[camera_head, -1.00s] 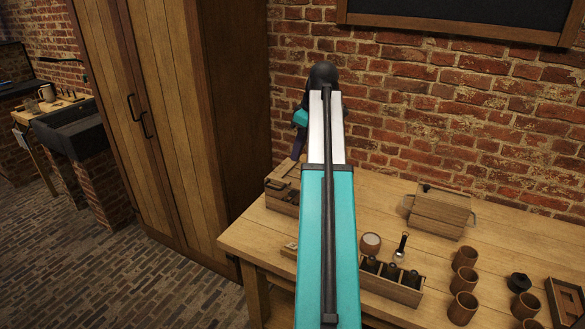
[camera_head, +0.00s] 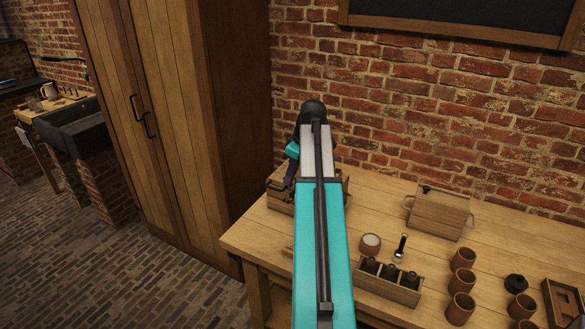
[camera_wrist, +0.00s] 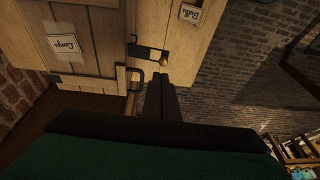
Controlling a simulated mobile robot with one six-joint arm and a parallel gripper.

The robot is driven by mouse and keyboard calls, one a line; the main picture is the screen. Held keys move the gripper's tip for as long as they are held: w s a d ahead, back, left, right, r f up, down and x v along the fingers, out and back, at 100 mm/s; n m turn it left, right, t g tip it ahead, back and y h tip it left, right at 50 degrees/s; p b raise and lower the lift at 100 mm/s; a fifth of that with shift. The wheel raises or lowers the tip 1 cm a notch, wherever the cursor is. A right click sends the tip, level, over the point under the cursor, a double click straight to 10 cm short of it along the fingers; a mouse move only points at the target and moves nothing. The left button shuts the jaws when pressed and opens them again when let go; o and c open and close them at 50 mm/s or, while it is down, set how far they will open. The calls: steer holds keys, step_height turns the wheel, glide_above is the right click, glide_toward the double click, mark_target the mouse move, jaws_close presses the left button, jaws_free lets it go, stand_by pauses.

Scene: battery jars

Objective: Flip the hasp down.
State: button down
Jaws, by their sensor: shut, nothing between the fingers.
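The wooden box (camera_head: 280,204) stands at the back left of the workbench, partly hidden behind my arm. In the wrist view, pale wooden boards fill the upper part, with a dark metal hasp plate (camera_wrist: 147,52) fixed on them. A small brass knob (camera_wrist: 162,58) sits at the plate's right end. My gripper (camera_wrist: 164,76) is shut and empty, its dark fingertips just below the knob in the picture. I cannot tell whether they touch the hasp. In the head view, the fingertips are hidden.
A lidded wooden box (camera_head: 438,215), a wooden rack of dark jars (camera_head: 388,282) and several brown cups (camera_head: 462,280) stand farther right on the bench. A tall wooden cabinet (camera_head: 175,120) is on the left. A brick wall (camera_head: 430,110) is behind.

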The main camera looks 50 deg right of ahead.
mark_target(288, 195)
steer(key=shift+s+a+f+p, duration=0.15)
steer(key=shift+f+p, duration=0.15)
steer(key=shift+f, duration=0.65)
steer(key=shift+w+a+f+p, duration=0.1)
steer(key=shift+f+p, duration=0.2)
steer(key=shift+f, duration=0.65)
steer(key=shift+s+d+f, duration=0.1)
steer(key=shift+s+f, duration=0.05)
steer(key=shift+s, duration=0.05)
steer(key=shift+b, duration=0.35)
